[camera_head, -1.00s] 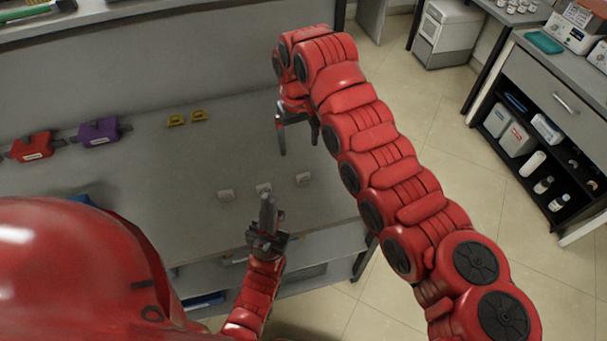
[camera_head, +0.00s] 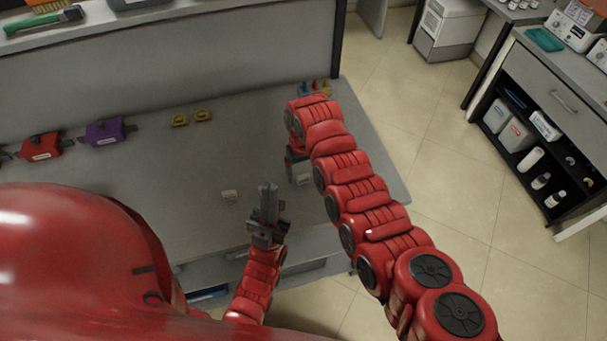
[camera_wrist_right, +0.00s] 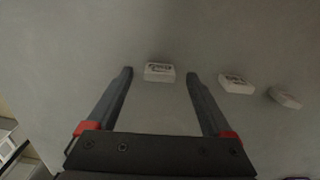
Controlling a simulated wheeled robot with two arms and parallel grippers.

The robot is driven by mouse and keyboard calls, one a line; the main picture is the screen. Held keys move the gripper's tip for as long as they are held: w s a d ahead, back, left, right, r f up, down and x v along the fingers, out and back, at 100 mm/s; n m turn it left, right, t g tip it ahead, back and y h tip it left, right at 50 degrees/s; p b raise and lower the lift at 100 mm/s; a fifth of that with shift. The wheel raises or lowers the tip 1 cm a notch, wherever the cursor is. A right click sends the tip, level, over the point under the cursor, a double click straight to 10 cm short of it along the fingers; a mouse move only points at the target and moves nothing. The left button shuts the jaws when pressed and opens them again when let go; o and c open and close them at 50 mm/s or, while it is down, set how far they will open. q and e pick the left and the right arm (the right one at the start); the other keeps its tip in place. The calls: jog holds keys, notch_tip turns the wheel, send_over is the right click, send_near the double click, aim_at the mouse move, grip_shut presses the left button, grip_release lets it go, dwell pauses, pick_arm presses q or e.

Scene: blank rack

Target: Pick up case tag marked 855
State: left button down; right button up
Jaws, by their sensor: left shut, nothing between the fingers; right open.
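Three small white tags lie on the grey bench, each with dark marking too small to read, so I cannot tell which is 855. In the right wrist view one tag (camera_wrist_right: 159,72) lies between the fingertips in the picture, beyond them and not gripped. A second tag (camera_wrist_right: 236,84) and a third tag (camera_wrist_right: 285,98) lie to its right. In the head view one tag (camera_head: 230,196) and another tag (camera_head: 304,179) show; the middle one is hidden behind my left gripper (camera_head: 268,188). That gripper is shut and empty. My right gripper (camera_head: 298,168) is open above the rightmost tag.
Yellow tags (camera_head: 190,118), a purple case (camera_head: 104,131) and a red case (camera_head: 41,147) sit farther left on the bench. Small coloured items (camera_head: 314,88) stand at the back right corner.

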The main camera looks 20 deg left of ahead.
jog(key=shift+w+f, duration=0.1)
jog(key=shift+f, duration=0.3)
grip_shut()
jog(key=shift+r, duration=0.1)
